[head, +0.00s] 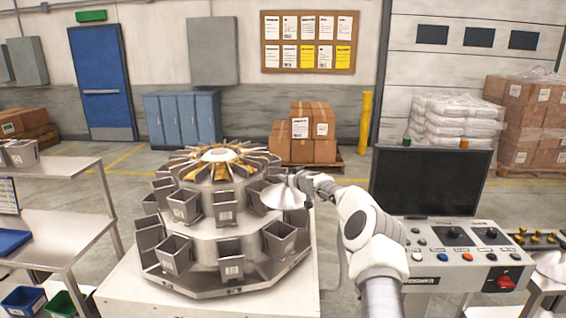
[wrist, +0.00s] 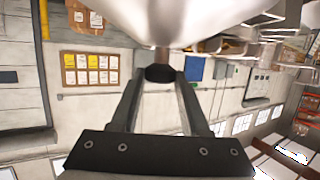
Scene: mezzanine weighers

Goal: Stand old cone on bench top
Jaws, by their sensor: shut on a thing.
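My gripper (head: 302,181) is at the right side of the weigher's top. It is shut on the dark knob at the tip of a shiny metal cone (head: 284,196), whose wide side faces down in the head view. In the wrist view my gripper (wrist: 160,80) has both fingers against that knob, and the cone (wrist: 190,20) fills the top of the picture. The cone overlaps the weigher's upper edge; I cannot tell whether it touches. A steel bench (head: 65,228) with an upper shelf stands at the left. Another metal cone (head: 553,265) sits at the far right, partly cut off.
The round weigher (head: 215,202), ringed with grey buckets, stands on a white base (head: 130,285). A control console (head: 455,260) with a dark screen (head: 430,183) is right of my arm. A blue tray (head: 12,241) lies on the bench; bare steel shows beside it.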

